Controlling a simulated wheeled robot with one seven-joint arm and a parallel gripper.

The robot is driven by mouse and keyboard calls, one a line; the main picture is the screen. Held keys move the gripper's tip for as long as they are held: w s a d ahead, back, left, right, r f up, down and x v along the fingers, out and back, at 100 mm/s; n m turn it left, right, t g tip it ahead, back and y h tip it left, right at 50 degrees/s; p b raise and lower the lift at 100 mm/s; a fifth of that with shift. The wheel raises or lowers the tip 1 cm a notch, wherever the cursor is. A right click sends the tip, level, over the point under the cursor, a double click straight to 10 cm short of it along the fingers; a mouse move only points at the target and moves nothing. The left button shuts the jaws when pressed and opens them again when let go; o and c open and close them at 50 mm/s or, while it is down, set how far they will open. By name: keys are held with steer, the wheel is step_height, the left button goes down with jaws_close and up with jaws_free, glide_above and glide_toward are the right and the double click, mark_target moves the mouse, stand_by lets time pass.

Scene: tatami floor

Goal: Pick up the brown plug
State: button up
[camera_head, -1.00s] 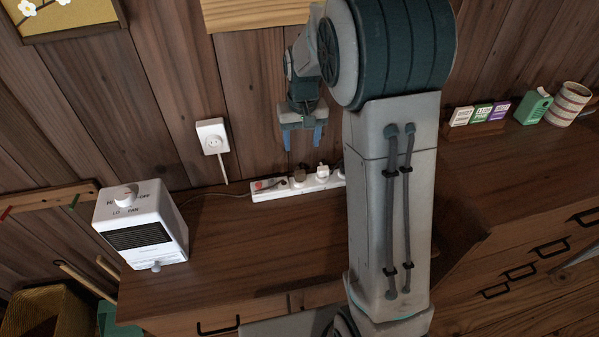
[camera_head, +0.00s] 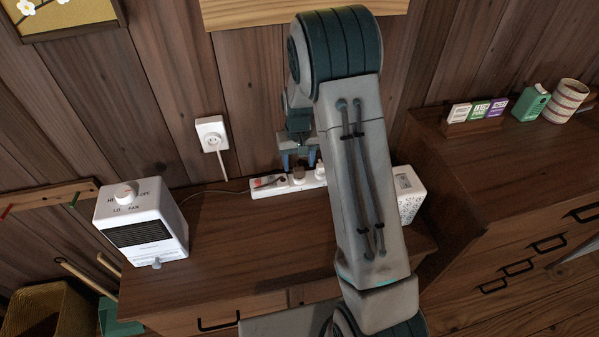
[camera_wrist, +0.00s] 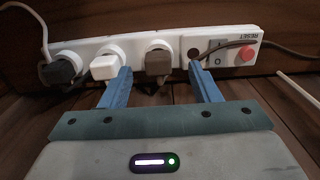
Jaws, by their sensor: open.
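The brown plug (camera_wrist: 158,62) sits in the white power strip (camera_wrist: 123,45) in the wrist view, next to the strip's switch end. It also shows in the head view (camera_head: 298,176) as a small brown shape on the strip. My gripper (camera_wrist: 160,80) is open. Its two blue fingers point towards the strip, one on each side of the brown plug but apart from it. The left fingertip is near a white plug (camera_wrist: 105,67). In the head view my gripper (camera_head: 298,162) is just above the strip, and my arm hides the strip's right part.
A black plug (camera_wrist: 62,70) is at the strip's left in the wrist view. A white heater (camera_head: 142,225) stands left on the cabinet top, and a white speckled box (camera_head: 408,192) right. A wall outlet (camera_head: 212,134) is above. The cabinet top's front (camera_head: 230,240) is clear.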

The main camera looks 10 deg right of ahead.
mark_target(299, 170)
steer(key=shift+w+d+f+p, duration=0.15)
steer(key=shift+f+p, duration=0.15)
steer(key=shift+f, duration=1.9)
steer(key=c, duration=1)
steer(key=shift+r, duration=0.1)
